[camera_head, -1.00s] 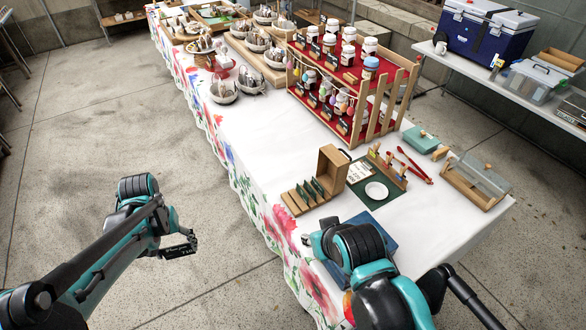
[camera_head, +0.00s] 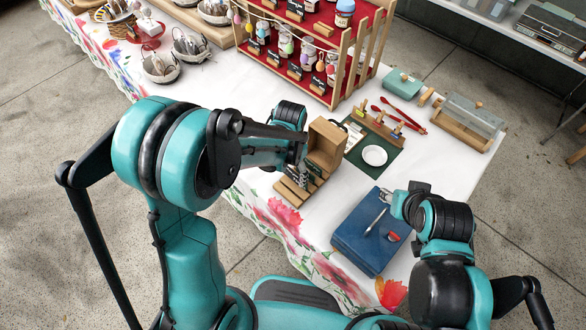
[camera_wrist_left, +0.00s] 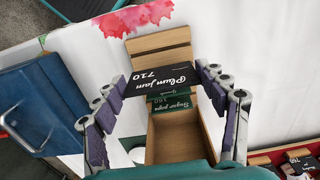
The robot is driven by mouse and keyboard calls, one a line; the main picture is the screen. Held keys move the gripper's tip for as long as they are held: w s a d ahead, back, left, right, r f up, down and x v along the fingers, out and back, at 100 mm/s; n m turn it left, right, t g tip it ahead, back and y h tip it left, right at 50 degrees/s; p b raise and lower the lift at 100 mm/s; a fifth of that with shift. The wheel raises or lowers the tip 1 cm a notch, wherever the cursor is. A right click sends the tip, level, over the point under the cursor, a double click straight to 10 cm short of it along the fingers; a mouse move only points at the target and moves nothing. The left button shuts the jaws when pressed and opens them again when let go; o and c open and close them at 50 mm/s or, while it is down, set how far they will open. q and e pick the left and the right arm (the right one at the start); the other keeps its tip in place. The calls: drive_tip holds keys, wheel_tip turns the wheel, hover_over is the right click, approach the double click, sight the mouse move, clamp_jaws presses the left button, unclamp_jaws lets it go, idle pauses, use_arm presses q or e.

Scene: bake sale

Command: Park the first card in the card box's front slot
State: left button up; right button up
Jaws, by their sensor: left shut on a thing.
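My left gripper (camera_head: 308,170) is over the slotted front part of the wooden card box (camera_head: 328,142). In the left wrist view its fingers (camera_wrist_left: 164,84) are shut on the black "Plum jam 710" card (camera_wrist_left: 158,78), one finger at each end. Under it I see the card box's bare slats (camera_wrist_left: 160,42) and its open compartment (camera_wrist_left: 172,137). A green "Sugar pops" card (camera_wrist_left: 172,105) stands just behind the held card. I cannot tell whether the held card's lower edge is in a slot.
A white plate (camera_head: 374,155) on a green mat and a wooden rack (camera_head: 378,130) stand behind. The jar shelf (camera_head: 335,85) is farther back.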

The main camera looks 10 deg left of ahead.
use_arm(q)
drive_tip(key=shift+s+r, duration=0.1)
idle(0.3)
wheel_tip(320, 180, down, 6)
drive_tip(key=b, duration=0.5)
drive_tip(key=shift+s+a, duration=0.15)
drive_tip(key=shift+b, duration=0.35)
idle(1.3)
drive_tip(key=shift+f+b, duration=1.05)
drive_tip(key=shift+f, duration=0.15)
drive_tip(key=o, duration=0.9)
drive_tip(key=shift+c, duration=0.2)
